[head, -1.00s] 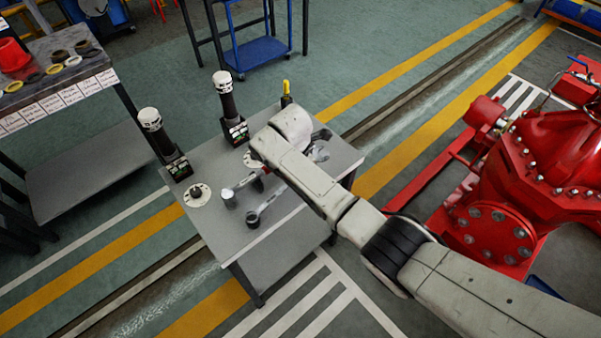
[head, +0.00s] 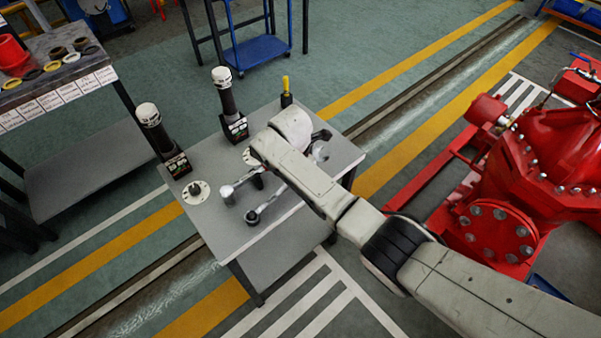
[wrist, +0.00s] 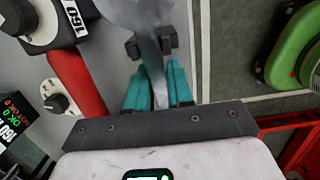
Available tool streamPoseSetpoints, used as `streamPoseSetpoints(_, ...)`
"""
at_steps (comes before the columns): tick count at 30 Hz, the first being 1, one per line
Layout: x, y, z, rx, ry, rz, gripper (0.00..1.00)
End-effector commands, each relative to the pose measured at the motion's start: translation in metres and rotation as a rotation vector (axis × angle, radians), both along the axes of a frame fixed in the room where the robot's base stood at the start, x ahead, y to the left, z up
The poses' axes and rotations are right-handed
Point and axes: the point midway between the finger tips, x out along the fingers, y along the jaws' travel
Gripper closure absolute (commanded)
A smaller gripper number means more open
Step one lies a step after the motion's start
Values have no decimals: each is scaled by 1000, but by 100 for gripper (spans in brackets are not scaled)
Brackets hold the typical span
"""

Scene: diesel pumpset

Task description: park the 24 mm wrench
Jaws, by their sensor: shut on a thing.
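In the wrist view my gripper (wrist: 158,82), with teal finger pads, is shut on a grey metal wrench (wrist: 147,32). Its shank runs between the pads and widens toward the top edge, where it is cut off. Two small dark blocks flank it just beyond the pads. No size mark is readable on it. In the head view my own arm hides most of the gripper over the right part of the grey table (head: 222,228). Two metal tools, with dark and light round ends, lie at the table's front: one (head: 240,185) behind the other (head: 268,206).
Two black posts with white tops (head: 149,118) (head: 222,85) stand on the table's left and back. A yellow-topped item (head: 286,88) stands at the back corner. A white round dial (head: 196,192) lies at left. The red pumpset (head: 540,170) is to the right.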

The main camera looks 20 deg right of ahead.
Motion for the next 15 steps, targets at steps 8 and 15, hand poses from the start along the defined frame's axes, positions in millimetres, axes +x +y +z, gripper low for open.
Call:
streamPoseSetpoints(8,0,0,-3,-1,-1,0,72)
streamPoseSetpoints(15,0,0,-3,0,0,0,49)
